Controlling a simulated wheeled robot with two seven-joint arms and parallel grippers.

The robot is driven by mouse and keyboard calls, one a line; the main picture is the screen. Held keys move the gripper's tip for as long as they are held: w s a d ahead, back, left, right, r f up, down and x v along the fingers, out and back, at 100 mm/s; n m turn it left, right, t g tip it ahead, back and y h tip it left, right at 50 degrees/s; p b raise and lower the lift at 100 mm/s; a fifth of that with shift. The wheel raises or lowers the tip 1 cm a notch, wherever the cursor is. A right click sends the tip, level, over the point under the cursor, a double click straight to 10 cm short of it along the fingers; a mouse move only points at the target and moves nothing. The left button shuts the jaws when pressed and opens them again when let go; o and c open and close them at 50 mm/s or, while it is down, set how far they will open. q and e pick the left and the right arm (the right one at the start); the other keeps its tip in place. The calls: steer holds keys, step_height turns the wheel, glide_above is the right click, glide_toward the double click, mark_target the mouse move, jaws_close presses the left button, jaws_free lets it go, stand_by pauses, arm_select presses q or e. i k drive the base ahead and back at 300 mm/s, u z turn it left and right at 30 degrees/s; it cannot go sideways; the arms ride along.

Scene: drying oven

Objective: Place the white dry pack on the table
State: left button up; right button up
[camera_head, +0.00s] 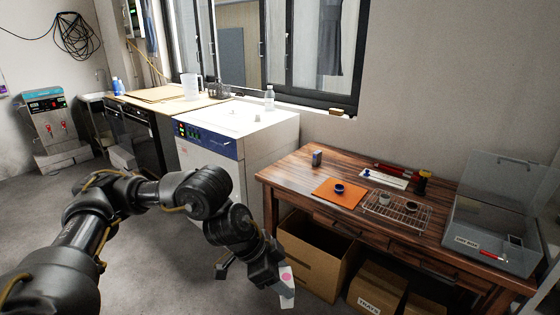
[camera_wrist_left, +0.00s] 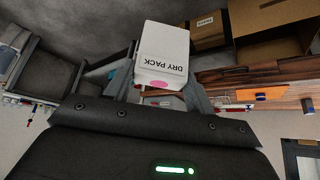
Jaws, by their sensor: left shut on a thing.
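My left gripper (camera_head: 258,275) is low in front of the wooden table (camera_head: 275,176), off its left front side. It is shut on the white dry pack (camera_head: 287,287), which shows as a small pale piece with a pink spot in the head view. In the left wrist view the dry pack (camera_wrist_left: 165,52) is a white box lettered "DRY PACK", with a pink patch near the fingers. The pack is apart from the tabletop. My right gripper is not in view.
The table bears an orange mat (camera_head: 340,193) with a blue dish (camera_head: 339,187), a wire rack (camera_head: 398,210), a red tool (camera_head: 393,168) and a clear lidded box (camera_head: 490,242). Cardboard boxes (camera_head: 310,262) stand under it. The white oven (camera_head: 270,135) stands to the left.

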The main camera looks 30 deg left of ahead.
mark_target(306, 173)
steer(key=u, duration=0.65)
steer(key=i, duration=1.5)
steer(key=z, duration=0.4)
